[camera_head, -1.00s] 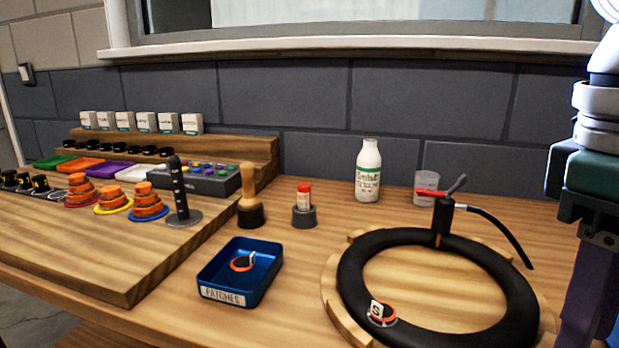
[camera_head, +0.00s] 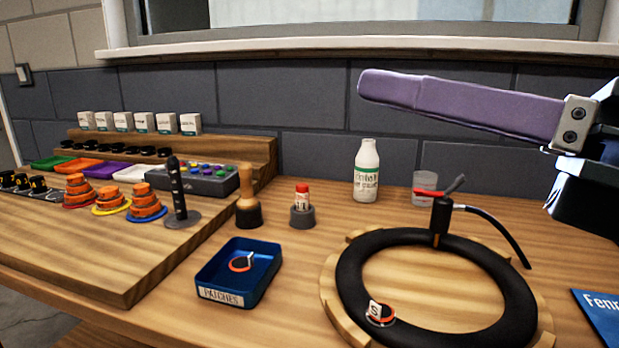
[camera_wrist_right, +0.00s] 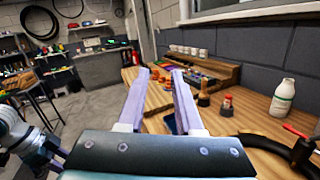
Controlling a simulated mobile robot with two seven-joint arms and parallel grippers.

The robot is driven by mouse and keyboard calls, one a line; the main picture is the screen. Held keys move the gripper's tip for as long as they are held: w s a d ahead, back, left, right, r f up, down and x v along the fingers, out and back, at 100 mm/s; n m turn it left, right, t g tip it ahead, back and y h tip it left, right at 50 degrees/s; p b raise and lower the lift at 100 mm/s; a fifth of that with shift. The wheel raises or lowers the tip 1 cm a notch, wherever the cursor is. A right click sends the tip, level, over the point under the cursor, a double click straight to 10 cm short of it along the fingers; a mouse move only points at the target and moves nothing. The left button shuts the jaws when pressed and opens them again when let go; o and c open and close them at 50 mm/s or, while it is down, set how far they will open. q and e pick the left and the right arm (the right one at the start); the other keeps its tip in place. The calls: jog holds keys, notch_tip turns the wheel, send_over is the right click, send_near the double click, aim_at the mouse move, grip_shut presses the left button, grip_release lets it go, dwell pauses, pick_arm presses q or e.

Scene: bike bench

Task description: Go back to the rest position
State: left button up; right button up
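My right gripper (camera_head: 366,86) is raised at the upper right of the head view, its purple fingers pointing left in front of the wall. In the right wrist view its two fingers (camera_wrist_right: 160,71) stand apart with nothing between them. It is clear above the bench and touches nothing.
Below stand a black tube (camera_head: 352,286) on a wooden ring with an orange-rimmed patch on it, a white bottle (camera_head: 367,172), a clear cup (camera_head: 424,184) and a blue patches tray (camera_head: 265,281). A blue booklet (camera_head: 604,314) lies at the right edge.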

jog(key=w+d+f+m+t+h, duration=0.1)
jog(key=d+f+m+h, duration=0.4)
jog(key=d+m+h, duration=0.45)
jog(key=w+d+f+m+t+h, duration=0.15)
jog(key=d+f+m+h, duration=0.45)
jog(key=m, duration=0.7)
jog(key=s+d+f+m+g+h, duration=0.2)
jog(key=s+d+f+m+g, duration=0.35)
jog(key=s, duration=0.35)
jog(key=s+d+f+m+g+h, duration=0.3)
jog(key=s+d+f+m+g, duration=0.2)
jog(key=s+d+m, duration=0.3)
jog(key=s+a+f+m+y, duration=0.2)
jog(key=a+m+y, duration=0.1)
jog(key=a, duration=0.6)
jog(key=s+a+f+m+y, duration=0.1)
jog(key=a+f+m+y, duration=0.15)
jog(key=a, duration=0.65)
notch_tip(320, 180, up, 52)
jog(key=p, duration=5.2)
jog(key=shift+s+d+r+g, duration=0.15)
jog(key=shift+d+r+g, duration=0.15)
jog(key=shift+g, duration=0.1)
jog(key=shift+f, duration=0.1)
